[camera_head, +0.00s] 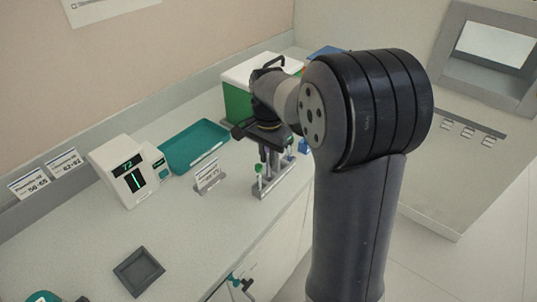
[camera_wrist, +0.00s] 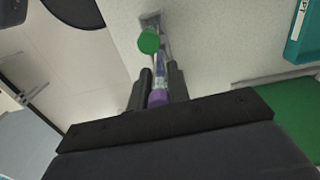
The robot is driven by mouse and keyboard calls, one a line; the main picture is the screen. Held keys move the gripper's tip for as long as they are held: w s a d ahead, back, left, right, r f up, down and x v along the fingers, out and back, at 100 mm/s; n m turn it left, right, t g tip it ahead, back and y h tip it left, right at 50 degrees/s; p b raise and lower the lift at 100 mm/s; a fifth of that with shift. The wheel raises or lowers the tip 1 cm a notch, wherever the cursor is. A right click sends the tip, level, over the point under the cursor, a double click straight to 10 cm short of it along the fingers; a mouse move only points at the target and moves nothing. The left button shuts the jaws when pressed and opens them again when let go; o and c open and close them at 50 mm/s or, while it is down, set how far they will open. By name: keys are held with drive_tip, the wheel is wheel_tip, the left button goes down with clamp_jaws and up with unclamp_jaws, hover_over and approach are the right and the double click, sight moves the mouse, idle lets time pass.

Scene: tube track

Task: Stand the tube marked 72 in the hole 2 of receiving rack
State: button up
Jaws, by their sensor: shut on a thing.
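My gripper (camera_head: 268,150) is over the grey rack (camera_head: 263,191) near the counter's front edge. In the wrist view my gripper's fingers (camera_wrist: 160,76) are shut on a purple-capped tube (camera_wrist: 157,97). The tube's marking is not readable. Its lower end points toward the rack, and I cannot tell whether it is inside a hole. A green-capped tube (camera_head: 258,169) stands in the rack beside my gripper; its cap also shows in the wrist view (camera_wrist: 149,42). My gripper and arm hide part of the rack and its hole numbers.
A reader displaying 72 (camera_head: 127,165) stands at the left. A green box with a white lid (camera_head: 237,102) is behind. A dark square dish (camera_head: 138,271) sits in front.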

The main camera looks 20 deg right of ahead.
drive_tip(key=shift+f, duration=0.25)
drive_tip(key=shift+f+b, duration=0.3)
drive_tip(key=shift+f, duration=0.05)
drive_tip(key=shift+f, duration=0.2)
idle(0.4)
drive_tip(key=shift+f+b, duration=0.3)
drive_tip(key=shift+f, duration=0.1)
drive_tip(key=o, duration=0.8)
